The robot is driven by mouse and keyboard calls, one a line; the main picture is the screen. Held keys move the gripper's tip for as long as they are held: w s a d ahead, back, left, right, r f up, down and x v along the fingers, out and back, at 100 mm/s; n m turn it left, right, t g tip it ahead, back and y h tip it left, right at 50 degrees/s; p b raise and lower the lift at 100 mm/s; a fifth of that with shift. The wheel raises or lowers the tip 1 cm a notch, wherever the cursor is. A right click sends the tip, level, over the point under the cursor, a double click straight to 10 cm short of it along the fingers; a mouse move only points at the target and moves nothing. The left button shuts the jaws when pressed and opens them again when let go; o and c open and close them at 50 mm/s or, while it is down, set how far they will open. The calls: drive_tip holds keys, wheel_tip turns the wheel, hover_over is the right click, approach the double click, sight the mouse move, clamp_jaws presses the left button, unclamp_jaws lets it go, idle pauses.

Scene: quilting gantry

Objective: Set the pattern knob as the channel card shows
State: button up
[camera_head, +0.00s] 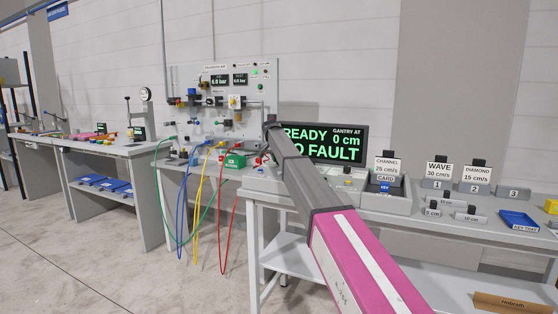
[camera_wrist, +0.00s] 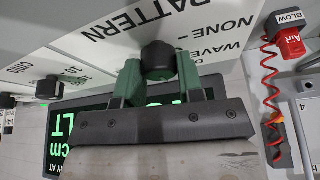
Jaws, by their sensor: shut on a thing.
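In the wrist view, the black pattern knob (camera_wrist: 157,58) sits on a white panel under the word PATTERN. Beside it I read NONE and part of WAVE; the rest of the scale is hidden or cut off. My gripper (camera_wrist: 158,70) is shut on the knob, one green finger on each side. I cannot tell which mark the knob points to. In the head view my arm covers the knob.
The display (camera_head: 345,141) shows READY, gantry at 0 cm and a partly covered FAULT line. WAVE (camera_head: 438,170) and DIAMOND (camera_head: 477,173) cards stand to the right. A second knob (camera_wrist: 46,90) and a red coiled air hose (camera_wrist: 268,85) flank my gripper.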

drive_tip(key=m+g, duration=0.1)
drive_tip(key=m, duration=0.1)
drive_tip(key=m+h, duration=0.1)
drive_tip(key=m, duration=0.2)
drive_tip(key=shift+w+a+m+g, duration=0.1)
drive_tip(key=shift+m+g, duration=0.2)
drive_tip(key=shift+g, duration=0.1)
drive_tip(key=shift+m+g+h, duration=0.5)
drive_tip(key=shift+m+g, duration=0.2)
drive_tip(key=shift+m, duration=1.4)
drive_tip(key=o, duration=0.9)
drive_tip(key=shift+r, duration=0.15)
drive_tip(key=v, duration=1)
drive_tip(key=shift+a+r, duration=0.2)
drive_tip(key=shift+r, duration=0.05)
